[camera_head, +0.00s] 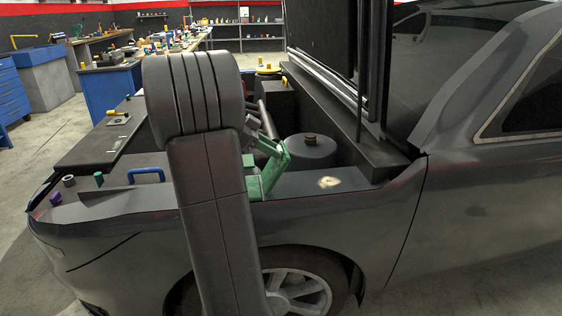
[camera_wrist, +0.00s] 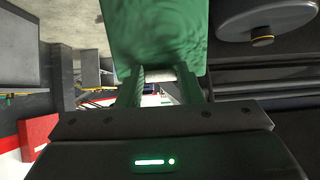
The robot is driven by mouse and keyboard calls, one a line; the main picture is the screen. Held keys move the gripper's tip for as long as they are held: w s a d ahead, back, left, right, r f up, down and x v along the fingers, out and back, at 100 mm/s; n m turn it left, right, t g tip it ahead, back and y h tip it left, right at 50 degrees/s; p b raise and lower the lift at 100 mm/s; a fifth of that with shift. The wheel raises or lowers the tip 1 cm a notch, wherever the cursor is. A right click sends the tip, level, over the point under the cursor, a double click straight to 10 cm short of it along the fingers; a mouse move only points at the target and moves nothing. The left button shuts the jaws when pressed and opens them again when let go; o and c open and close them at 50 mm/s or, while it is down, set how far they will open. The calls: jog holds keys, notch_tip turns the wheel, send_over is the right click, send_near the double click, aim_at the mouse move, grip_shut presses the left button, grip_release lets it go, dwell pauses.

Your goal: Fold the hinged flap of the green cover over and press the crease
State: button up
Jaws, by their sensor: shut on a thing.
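The green cover (camera_wrist: 155,35) fills the top middle of the wrist view as a broad, rippled green sheet just beyond the fingertips. My gripper (camera_wrist: 160,77) has its two green-tinted fingers spread apart with the near edge of the cover at their tips, and it is shut on the cover's flap. In the head view, green parts (camera_head: 270,178) show beside my arm, at the inner edge of the car's fender. My own arm hides most of this spot, so the crease and the rest of the cover cannot be made out.
A blue handle (camera_head: 146,176), a purple cap (camera_head: 55,198), a grey ring (camera_head: 68,181) and a small green cylinder (camera_head: 99,179) lie on the car's front edge. A round dark housing (camera_head: 311,153) stands behind in the engine bay.

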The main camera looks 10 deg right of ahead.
jog(key=a+b, duration=0.1)
jog(key=a, duration=0.2)
jog(key=shift+s+a+f, duration=0.1)
jog(key=shift+a, duration=0.25)
jog(key=shift+a+b, duration=0.35)
jog(key=shift+b, duration=0.05)
jog(key=shift+c, duration=0.8)
jog(key=shift+a, duration=0.25)
jog(key=c, duration=0.3)
jog(key=o, duration=1.1)
jog(key=shift+d, duration=0.1)
jog(key=p+v, duration=0.2)
jog(key=v, duration=1.2)
jog(key=shift+d, duration=0.2)
